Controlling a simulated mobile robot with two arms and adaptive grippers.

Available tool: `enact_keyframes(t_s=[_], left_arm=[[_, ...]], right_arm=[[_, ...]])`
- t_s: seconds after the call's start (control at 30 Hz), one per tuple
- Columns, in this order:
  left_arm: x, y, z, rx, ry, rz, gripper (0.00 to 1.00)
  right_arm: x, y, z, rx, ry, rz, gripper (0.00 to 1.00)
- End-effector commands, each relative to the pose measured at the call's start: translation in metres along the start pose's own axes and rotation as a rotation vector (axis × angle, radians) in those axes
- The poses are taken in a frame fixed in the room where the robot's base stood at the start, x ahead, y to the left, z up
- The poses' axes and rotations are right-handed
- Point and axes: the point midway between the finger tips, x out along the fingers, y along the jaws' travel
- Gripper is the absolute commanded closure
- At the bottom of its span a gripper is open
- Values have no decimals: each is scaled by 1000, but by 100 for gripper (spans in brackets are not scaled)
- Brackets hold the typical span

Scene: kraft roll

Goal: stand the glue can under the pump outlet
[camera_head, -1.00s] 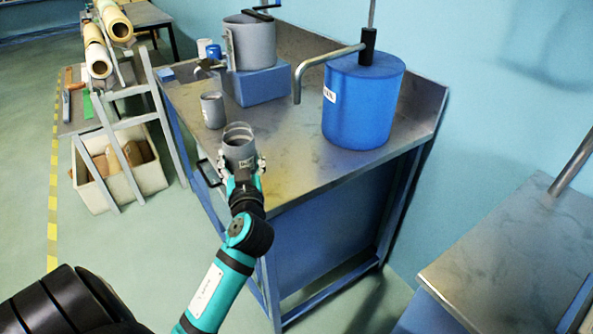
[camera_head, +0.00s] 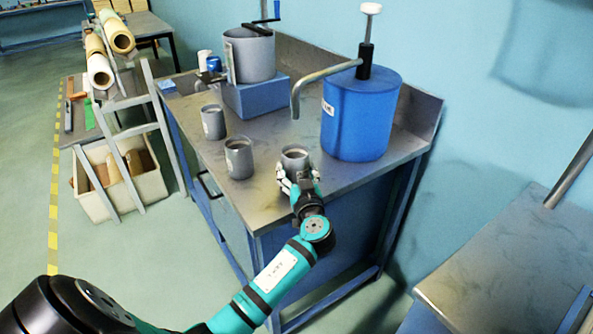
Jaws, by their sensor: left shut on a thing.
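My left gripper (camera_head: 297,180) is shut around a grey can (camera_head: 295,156), upright with its open top showing. The can is at the front of the metal bench (camera_head: 262,200). The pump outlet (camera_head: 295,112) is the down-turned end of a grey pipe from the blue drum (camera_head: 362,118). In the picture the can is straight below the outlet, with a gap between. I cannot tell the exact depth alignment, or whether the can's base touches the bench, as the fingers hide it. My right gripper is not in view.
Two similar grey cans, one nearer (camera_head: 239,158) and one farther (camera_head: 213,122), stand left of the held can. A grey pot (camera_head: 248,58) with a crank sits on a blue block (camera_head: 256,97) behind. The bench between cans and drum is clear.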

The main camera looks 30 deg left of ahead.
Motion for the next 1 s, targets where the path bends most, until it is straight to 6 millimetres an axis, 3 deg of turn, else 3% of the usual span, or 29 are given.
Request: enact_keyframes(t_s=[0.37,0.4,0.57,0.93,1.0], left_arm=[[0,0,4,-1,1,1,69],[0,0,4,-1,0,0,33],[0,0,3,-1,0,1,12],[0,0,-1,0,0,1,11],[-9,1,3,-1,-2,3,11]], right_arm=[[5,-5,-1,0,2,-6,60],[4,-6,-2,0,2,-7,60],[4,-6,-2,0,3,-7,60],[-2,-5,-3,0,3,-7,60],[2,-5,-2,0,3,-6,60]])
